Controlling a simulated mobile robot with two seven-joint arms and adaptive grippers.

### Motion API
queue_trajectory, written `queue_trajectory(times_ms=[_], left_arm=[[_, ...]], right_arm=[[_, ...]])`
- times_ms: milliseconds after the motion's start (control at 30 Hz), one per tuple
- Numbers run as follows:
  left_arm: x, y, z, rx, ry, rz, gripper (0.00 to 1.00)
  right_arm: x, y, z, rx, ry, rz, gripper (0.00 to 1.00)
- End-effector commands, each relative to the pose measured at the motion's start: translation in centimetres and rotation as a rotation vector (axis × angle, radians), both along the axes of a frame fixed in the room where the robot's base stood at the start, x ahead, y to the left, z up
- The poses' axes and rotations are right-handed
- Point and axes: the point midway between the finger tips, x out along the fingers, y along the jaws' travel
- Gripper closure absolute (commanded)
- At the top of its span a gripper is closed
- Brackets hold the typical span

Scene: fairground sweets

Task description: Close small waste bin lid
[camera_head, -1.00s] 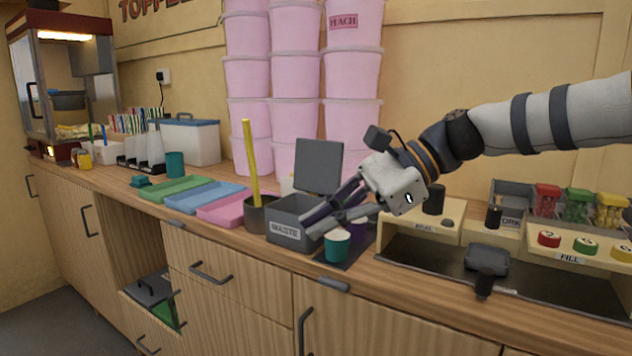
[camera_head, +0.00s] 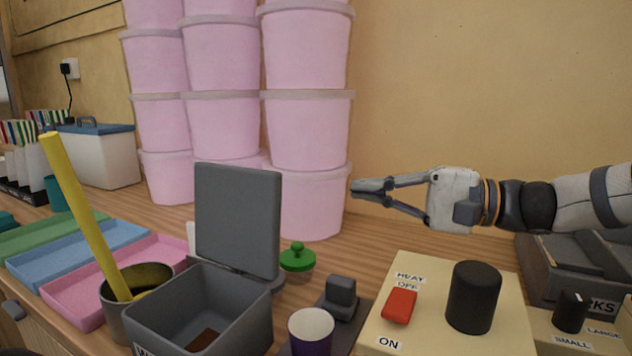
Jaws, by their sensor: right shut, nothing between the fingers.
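The small grey waste bin (camera_head: 165,312) stands on the counter at the lower left of the head view, its front cut off by the lower edge. Its grey lid (camera_head: 237,221) is open and stands upright at the bin's back. A brown piece (camera_head: 203,340) lies inside the bin. My right gripper (camera_head: 362,188) is to the right of the lid, clear of it, in front of the wall and above the counter. Its fingers point left, are shut and hold nothing. My left gripper is not in view.
A metal pot (camera_head: 140,277) with a yellow stick stands left of the bin. A green-topped item (camera_head: 298,257) and a purple cup (camera_head: 311,328) are right of it. Pink tubs (camera_head: 306,200) are stacked behind. A cream control box (camera_head: 450,320) is at the right.

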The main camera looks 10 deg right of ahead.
Motion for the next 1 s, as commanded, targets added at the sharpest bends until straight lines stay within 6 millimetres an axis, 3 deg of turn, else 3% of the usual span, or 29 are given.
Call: queue_trajectory(times_ms=[467, 533, 700, 1000], left_arm=[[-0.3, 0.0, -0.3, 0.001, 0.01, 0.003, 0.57], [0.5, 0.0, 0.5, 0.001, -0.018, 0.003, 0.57], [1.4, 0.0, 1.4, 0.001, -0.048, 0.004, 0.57], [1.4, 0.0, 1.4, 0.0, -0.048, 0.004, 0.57]], right_arm=[[3.7, 9.1, 0.2, -0.003, 0.001, 0.004, 1.0], [2.4, 9.7, 1.2, 0.001, -0.005, 0.004, 1.0], [0.8, 10.8, 1.4, 0.0, -0.006, 0.003, 1.0], [0.5, 11.1, 0.8, -0.001, 0.001, 0.0, 1.0]])
